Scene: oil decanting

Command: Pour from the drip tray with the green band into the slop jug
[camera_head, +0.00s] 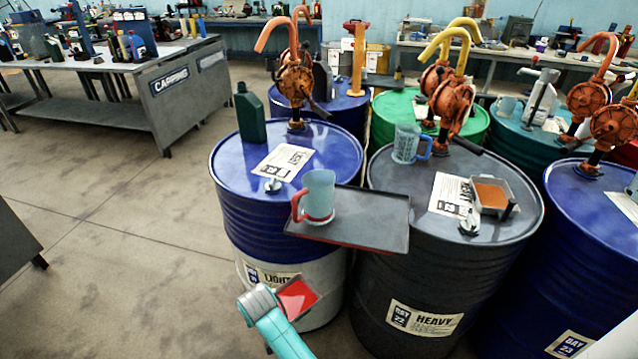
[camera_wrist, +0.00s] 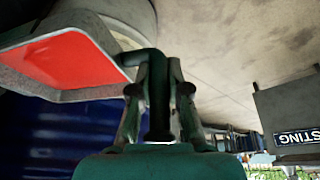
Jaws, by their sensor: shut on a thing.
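My gripper (camera_wrist: 158,92) is shut on the dark handle of a grey drip tray (camera_wrist: 88,22) with a red surface inside. In the head view this tray (camera_head: 309,308) is low in front of the light blue-and-white drum, beside my wrist; no green band shows on it. A clear jug with a red handle and red base band (camera_head: 319,192) stands upright on a dark flat tray (camera_head: 372,236). A clear jug with a blue handle (camera_head: 406,143) stands behind it on the grey drum. I cannot tell which is the slop jug. Another drip tray (camera_head: 507,184), holding brown liquid, sits at right.
The blue-and-white drum (camera_head: 236,215) and the grey drum (camera_head: 365,290) stand close together, with more drums behind and at right. A green bottle (camera_head: 250,114) and orange hand pumps (camera_head: 296,82) rise above the drum tops. Open floor (camera_head: 110,240) lies at left.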

